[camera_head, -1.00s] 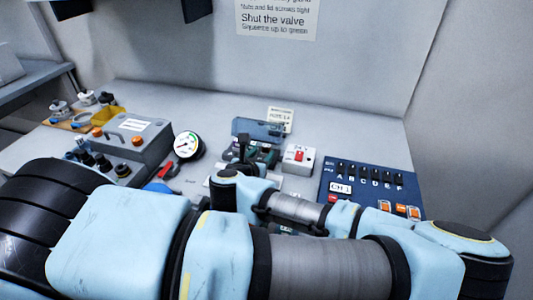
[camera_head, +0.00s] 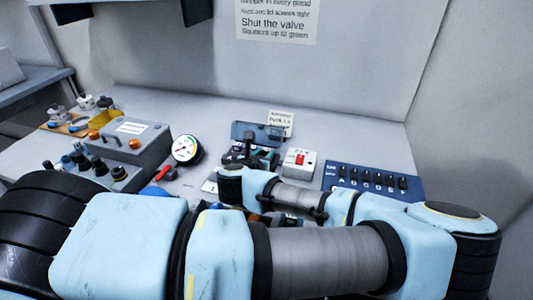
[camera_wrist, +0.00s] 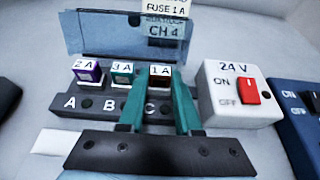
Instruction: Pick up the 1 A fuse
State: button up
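The 1 A fuse (camera_wrist: 160,82) is a small dark block with a white "1 A" label. It sits upright above the letter C in a dark grey fuse holder (camera_wrist: 68,112). A purple 2 A fuse (camera_wrist: 88,75) and a teal 3 A fuse (camera_wrist: 122,77) stand to its left in the same holder. My gripper (camera_wrist: 158,84) is open, its teal fingers pointing at the holder, one on each side of the 1 A fuse. A small gap seems to show beside the fuse. In the head view my arm hides part of the holder.
A clear blue lid (camera_wrist: 125,35) stands behind the fuses, with a "FUSE 1 A" card (camera_wrist: 165,8). A white 24 V switch box (camera_wrist: 235,110) stands close on the right, beside a blue switch panel (camera_head: 372,180). A gauge (camera_head: 186,149) and grey box (camera_head: 130,140) are left.

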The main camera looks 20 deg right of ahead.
grip_shut()
jog(key=shift+r, duration=0.1)
